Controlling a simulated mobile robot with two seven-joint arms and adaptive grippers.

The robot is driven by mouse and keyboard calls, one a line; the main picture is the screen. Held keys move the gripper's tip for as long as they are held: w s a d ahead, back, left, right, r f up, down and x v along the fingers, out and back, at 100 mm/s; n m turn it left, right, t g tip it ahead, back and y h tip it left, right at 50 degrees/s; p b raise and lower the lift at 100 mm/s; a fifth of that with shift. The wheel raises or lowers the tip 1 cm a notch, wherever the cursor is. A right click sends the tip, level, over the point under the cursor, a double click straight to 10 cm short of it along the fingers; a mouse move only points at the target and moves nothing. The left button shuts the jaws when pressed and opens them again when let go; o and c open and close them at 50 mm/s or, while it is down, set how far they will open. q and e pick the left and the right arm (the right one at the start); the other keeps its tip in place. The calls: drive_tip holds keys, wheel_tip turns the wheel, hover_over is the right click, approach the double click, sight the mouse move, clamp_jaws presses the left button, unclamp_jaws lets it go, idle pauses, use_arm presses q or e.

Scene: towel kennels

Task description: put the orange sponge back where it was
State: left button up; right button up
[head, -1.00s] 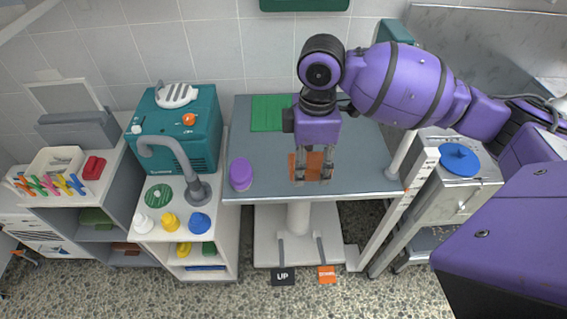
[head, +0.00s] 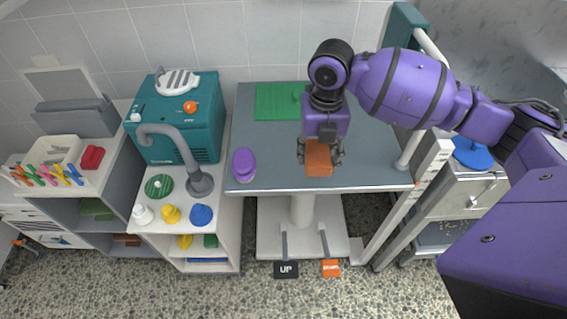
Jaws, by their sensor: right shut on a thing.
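The orange sponge (head: 318,158) is a brownish-orange block above or on the front part of the grey-blue table (head: 375,150). My right gripper (head: 320,159) points down over the table and is shut on the sponge, with a finger at each side of it. I cannot tell for certain how high the sponge is above the tabletop. My left gripper is out of view.
A green mat (head: 277,101) lies at the table's back left, and a purple object (head: 244,165) stands at its front left. A teal machine (head: 176,118) and a grey curved arm (head: 186,152) stand left. Two pedals (head: 286,269) are below.

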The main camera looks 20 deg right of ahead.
drive_tip(key=w+a+f, duration=0.3)
drive_tip(key=w+a, duration=0.1)
drive_tip(key=w, duration=0.2)
hover_over(282, 169)
wheel_tip(282, 169, down, 5)
drive_tip(key=shift+s+b, duration=0.1)
drive_tip(key=shift+b, duration=0.3)
drive_tip(key=shift+a+f, duration=0.1)
drive_tip(key=shift+f, duration=0.2)
drive_tip(key=shift+w+f, duration=0.2)
drive_tip(key=shift+f, duration=1.25)
drive_tip(key=shift+f, duration=0.2)
drive_tip(key=o, duration=1.1)
drive_tip(key=shift+r, duration=0.1)
